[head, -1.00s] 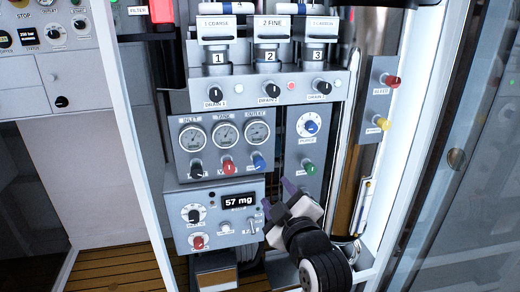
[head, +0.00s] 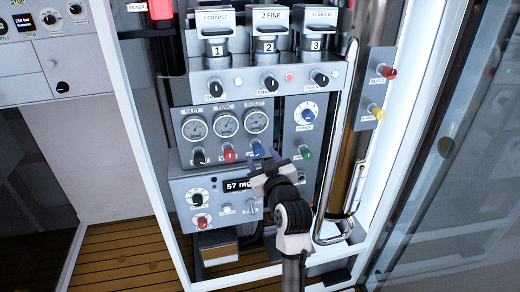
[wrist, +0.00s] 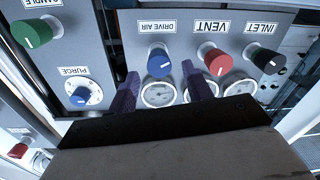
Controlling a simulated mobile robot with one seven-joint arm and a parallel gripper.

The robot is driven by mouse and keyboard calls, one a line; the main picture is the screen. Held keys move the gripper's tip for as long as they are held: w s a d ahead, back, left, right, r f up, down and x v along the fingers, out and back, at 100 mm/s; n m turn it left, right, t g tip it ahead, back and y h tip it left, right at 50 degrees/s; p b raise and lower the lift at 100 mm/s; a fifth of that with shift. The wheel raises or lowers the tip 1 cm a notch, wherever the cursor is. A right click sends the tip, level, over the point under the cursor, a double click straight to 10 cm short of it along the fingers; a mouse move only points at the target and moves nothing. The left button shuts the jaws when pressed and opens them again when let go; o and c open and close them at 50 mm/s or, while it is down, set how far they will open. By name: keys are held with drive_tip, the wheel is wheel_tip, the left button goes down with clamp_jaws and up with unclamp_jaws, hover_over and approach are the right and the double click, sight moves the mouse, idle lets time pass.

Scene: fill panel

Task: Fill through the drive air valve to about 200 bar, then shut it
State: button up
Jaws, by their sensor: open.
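The drive air valve is a blue knob (wrist: 160,63) labelled DRIVE AIR. In the head view it is the blue knob (head: 258,148) below the right of three round gauges (head: 257,121). My gripper (head: 262,163) is open and empty just in front of and below it. In the wrist view, the purple fingers of my gripper (wrist: 159,72) stand on either side of the blue knob, apart from each other. I cannot tell whether they touch it. The gauge needles are too small to read.
A red VENT knob (wrist: 215,58) and a dark INLET knob (wrist: 266,61) stand in the same row. A purge dial (wrist: 82,94) and a green knob (head: 305,153) sit on the adjoining panel. A curved metal pipe (head: 335,150) runs on the right.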

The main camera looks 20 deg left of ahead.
sight(259, 151)
drive_tip(key=shift+x, duration=1.3)
drive_tip(key=shift+c, duration=0.4)
drive_tip(key=c, duration=0.9)
drive_tip(key=shift+f, duration=0.1)
drive_tip(key=n+b, duration=0.2)
drive_tip(key=b, duration=0.1)
drive_tip(key=shift+f+n, duration=0.1)
drive_tip(key=shift+n, duration=0.2)
drive_tip(key=shift+n+b, duration=1.3)
drive_tip(key=shift+n, duration=0.2)
